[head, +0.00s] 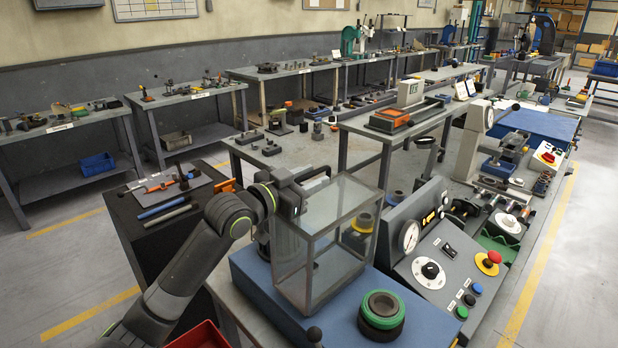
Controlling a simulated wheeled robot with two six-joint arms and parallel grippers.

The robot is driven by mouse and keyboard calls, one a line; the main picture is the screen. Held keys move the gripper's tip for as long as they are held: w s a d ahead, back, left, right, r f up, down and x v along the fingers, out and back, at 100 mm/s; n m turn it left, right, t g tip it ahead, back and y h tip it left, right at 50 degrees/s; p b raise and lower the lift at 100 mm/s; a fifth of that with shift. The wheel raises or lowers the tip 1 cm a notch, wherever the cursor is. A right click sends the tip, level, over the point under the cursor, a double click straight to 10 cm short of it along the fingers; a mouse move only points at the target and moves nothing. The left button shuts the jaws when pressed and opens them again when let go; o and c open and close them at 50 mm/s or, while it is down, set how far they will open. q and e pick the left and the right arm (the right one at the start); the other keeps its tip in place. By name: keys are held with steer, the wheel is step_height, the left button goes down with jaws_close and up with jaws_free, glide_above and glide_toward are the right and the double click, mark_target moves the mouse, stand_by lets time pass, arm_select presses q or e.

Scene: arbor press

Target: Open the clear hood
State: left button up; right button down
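The clear hood (318,257) is a box of see-through panels in a grey frame. It stands on the blue base (258,286) at the lower middle and looks shut. My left arm reaches in from the lower left, and my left gripper (308,180) is at the hood's upper left rear edge. The fingertips are dark and partly hidden, so I cannot tell whether they touch the hood or how far apart they are. My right gripper is not in view.
A green and black ring stack (382,312) stands on the base in front of the hood. A control panel (440,268) with a red button and gauge is close on the right. A black cabinet (150,232) with tools stands left of my arm.

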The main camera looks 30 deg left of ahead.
arm_select(q)
steer(key=shift+a, duration=0.15)
steer(key=shift+s+a+f, duration=0.1)
steer(key=shift+s+a, duration=0.05)
steer(key=shift+s, duration=0.3)
steer(key=p+v, duration=0.6)
steer(key=v, duration=1)
steer(key=shift+s, duration=0.2)
stand_by(0.6)
